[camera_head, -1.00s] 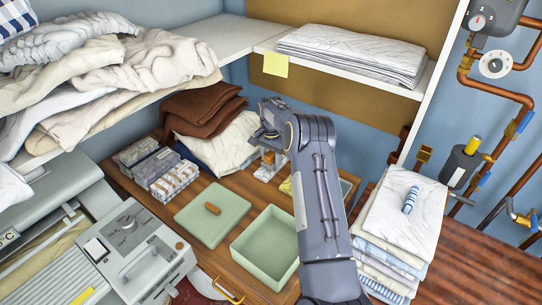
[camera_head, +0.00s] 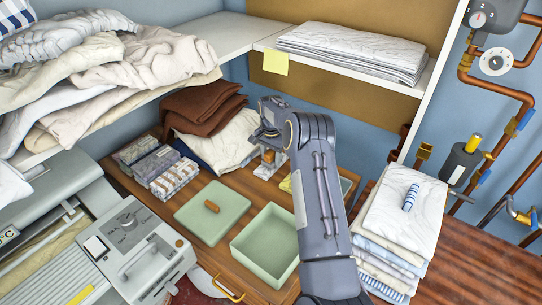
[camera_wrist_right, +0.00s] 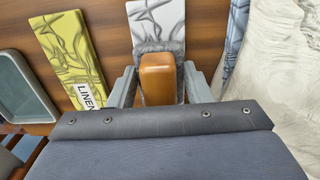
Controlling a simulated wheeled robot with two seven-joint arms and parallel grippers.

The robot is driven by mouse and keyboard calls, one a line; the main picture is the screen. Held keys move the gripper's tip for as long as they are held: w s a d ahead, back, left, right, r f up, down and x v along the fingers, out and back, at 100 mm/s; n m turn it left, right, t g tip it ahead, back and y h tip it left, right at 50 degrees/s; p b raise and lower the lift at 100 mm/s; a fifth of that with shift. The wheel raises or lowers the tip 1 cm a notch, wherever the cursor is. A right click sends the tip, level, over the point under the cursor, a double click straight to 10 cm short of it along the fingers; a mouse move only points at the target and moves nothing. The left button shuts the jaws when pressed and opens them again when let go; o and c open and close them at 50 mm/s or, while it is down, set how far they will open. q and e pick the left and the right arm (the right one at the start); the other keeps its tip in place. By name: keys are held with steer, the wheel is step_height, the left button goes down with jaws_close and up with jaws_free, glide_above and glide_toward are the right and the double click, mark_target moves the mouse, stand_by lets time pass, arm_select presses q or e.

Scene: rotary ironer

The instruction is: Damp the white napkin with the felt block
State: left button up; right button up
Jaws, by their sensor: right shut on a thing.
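The felt block (camera_wrist_right: 158,46) is a grey felt pad with an orange-brown wooden handle. In the right wrist view my right gripper (camera_wrist_right: 158,90) is shut on that handle, with one finger on each side. The pad is over the near part of the white napkin (camera_wrist_right: 157,18), a folded strip with grey line patterns lying on the wooden top. I cannot tell how firmly the pad touches the cloth. In the head view the block's handle (camera_head: 268,156) shows small below my right gripper (camera_head: 268,145), partly hidden by the arm. My left gripper is not in view.
A yellow folded cloth (camera_wrist_right: 70,50) with a linen tag lies left of the napkin, then a grey-green tray (camera_wrist_right: 20,88). A green open box (camera_head: 267,248) and its lid (camera_head: 213,214) are nearer. Cream cloth (camera_head: 222,148) lies close to the gripper.

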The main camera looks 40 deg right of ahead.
steer(key=shift+f, duration=0.4)
stand_by(1.2)
steer(key=shift+r+p, duration=1.85)
steer(key=shift+r, duration=1.75)
steer(key=shift+f, duration=0.1)
